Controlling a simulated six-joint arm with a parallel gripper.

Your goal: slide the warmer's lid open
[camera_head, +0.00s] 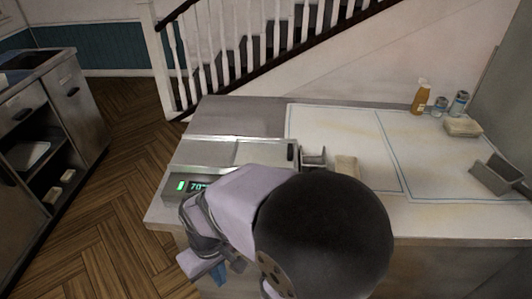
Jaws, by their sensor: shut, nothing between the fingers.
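The warmer (205,152) is a low steel box at the left end of the counter. A green light and a green number display show on its front. Its lid (265,153) is a flat steel panel lying on top towards the right, with a short dark handle (290,153) near its right edge. I cannot tell whether there is an opening beside the lid. My arm, pale with a big black rounded joint, crosses in front of the warmer and hides part of its front and right. I cannot make out my gripper's fingers.
A small grey metal piece (314,158) and a beige tray (347,165) stand right of the warmer. An orange bottle (420,98), shakers (457,104), a beige block (463,127) and a grey container (496,177) stand farther right. The middle of the counter (375,135) is clear.

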